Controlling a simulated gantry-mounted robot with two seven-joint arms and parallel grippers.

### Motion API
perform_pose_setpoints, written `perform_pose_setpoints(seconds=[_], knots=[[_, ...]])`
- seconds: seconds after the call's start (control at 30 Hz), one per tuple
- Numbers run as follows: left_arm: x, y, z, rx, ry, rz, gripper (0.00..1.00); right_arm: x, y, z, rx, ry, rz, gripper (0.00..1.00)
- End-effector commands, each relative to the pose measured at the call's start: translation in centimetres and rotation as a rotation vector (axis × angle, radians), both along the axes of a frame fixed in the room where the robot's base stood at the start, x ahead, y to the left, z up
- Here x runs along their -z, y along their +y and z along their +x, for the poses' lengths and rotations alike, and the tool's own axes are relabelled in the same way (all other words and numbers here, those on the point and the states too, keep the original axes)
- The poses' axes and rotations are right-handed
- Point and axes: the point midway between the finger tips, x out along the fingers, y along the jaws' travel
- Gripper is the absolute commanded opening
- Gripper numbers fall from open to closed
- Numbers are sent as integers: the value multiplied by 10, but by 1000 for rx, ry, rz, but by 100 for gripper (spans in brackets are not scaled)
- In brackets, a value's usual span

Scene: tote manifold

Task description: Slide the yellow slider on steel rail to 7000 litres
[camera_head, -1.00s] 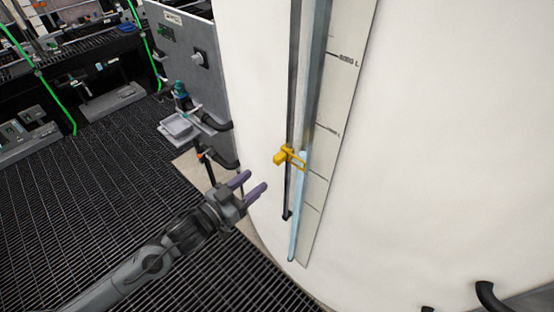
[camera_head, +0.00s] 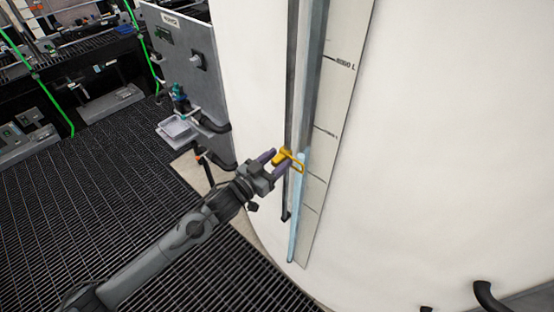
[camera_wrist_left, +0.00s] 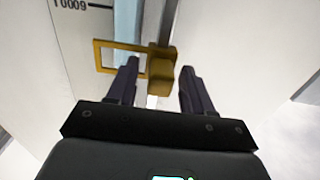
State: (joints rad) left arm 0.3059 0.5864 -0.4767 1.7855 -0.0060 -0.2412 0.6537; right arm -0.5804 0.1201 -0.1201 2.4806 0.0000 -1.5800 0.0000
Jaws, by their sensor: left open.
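The yellow slider (camera_head: 291,159) sits on the steel rail (camera_head: 298,95) on the white tank, near the rail's lower part. Its block and frame-shaped pointer also show in the left wrist view (camera_wrist_left: 160,70). My left gripper (camera_head: 274,160) is open at the slider, with its two dark fingers pointing at it. In the left wrist view the left gripper (camera_wrist_left: 155,85) has the slider's block just ahead of and between its fingertips; I cannot tell whether they touch. The scale strip (camera_head: 341,85) with litre marks runs beside the rail; its print is small. My right gripper is not in view.
The white tank (camera_head: 450,130) curves close behind the rail. A grey panel cabinet (camera_head: 190,65) with a small tap fixture stands left of it. A black pipe (camera_head: 490,298) juts out at the lower right. Dark floor grating (camera_head: 110,190) lies to the left.

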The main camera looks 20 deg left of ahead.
Motion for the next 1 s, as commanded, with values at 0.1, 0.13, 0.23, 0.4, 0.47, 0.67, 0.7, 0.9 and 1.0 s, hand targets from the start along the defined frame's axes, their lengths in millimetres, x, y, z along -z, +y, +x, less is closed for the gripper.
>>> perform_pose_setpoints(seconds=[0.1, 0.13, 0.23, 0.4, 0.47, 0.67, 0.7, 0.9, 1.0], knots=[[0, -1, 3, 1, 0, 0, 51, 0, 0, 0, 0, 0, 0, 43], [0, -1, 3, 1, 0, 0, 51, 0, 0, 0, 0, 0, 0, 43], [0, -1, 3, 1, 1, 0, 51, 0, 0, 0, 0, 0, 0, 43], [0, -1, 2, 0, 1, 0, 40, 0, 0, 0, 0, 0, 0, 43], [0, -1, 3, 0, 1, 0, 31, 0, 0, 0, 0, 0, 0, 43], [0, -1, 2, 0, 1, 0, 0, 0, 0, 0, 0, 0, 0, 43], [0, -1, 2, 0, 1, 0, 0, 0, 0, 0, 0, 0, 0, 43], [-2, -1, 2, 0, 0, 0, 0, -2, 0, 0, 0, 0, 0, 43], [-11, -1, 2, 0, 0, 0, 0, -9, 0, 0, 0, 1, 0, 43]])
